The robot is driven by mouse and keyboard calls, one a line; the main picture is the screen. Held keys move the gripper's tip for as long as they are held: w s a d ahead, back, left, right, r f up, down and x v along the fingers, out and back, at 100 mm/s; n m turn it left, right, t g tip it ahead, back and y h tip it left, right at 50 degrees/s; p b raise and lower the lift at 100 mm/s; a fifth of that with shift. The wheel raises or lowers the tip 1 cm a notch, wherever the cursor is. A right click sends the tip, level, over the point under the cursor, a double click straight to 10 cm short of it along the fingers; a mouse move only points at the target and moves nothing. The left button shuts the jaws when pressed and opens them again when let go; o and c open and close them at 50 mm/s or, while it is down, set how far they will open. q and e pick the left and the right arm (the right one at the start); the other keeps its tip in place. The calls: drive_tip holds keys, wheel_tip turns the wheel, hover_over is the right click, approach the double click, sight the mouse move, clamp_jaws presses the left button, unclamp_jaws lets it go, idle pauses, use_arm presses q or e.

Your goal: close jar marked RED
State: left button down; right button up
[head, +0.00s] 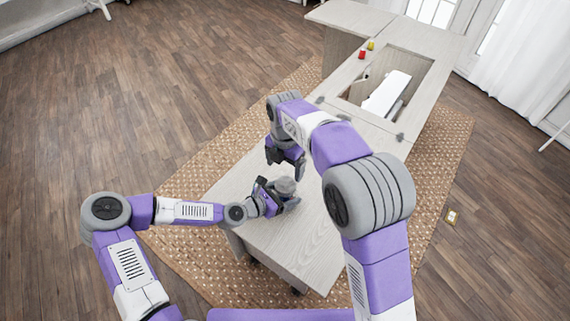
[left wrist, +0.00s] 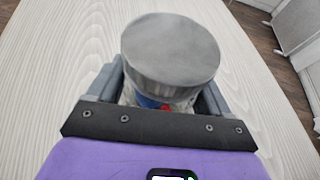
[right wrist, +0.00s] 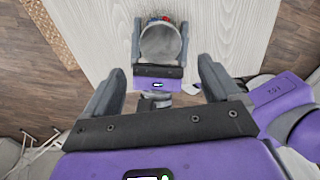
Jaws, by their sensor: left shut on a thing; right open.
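A jar with a round grey lid (left wrist: 170,50) stands on the wooden top of the sewing cabinet (head: 290,245). The lid sits over the jar's mouth; I cannot tell how tight it is. Blue and red show on the jar body (left wrist: 150,101) below the lid, but no lettering is readable. My left gripper (head: 284,197) is shut around the jar body, below the lid. My right gripper (head: 286,170) is open and empty, above and apart from the jar. The lid also shows between its fingers, farther off, in the right wrist view (right wrist: 160,44).
A red spool (head: 362,54) and a yellow spool (head: 371,45) stand at the cabinet's far end. A white sewing machine (head: 388,93) lies in the cabinet's opening. The top around the jar is clear. A woven rug (head: 190,185) lies under the cabinet.

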sight(284, 183)
drive_tip(key=shift+f, duration=4)
drive_tip(key=c, duration=1.1)
drive_tip(key=m, duration=0.6)
drive_tip(key=shift+w, duration=0.1)
drive_tip(key=m, duration=0.4)
drive_tip(key=o, duration=1.1)
drive_tip(key=shift+o, duration=0.2)
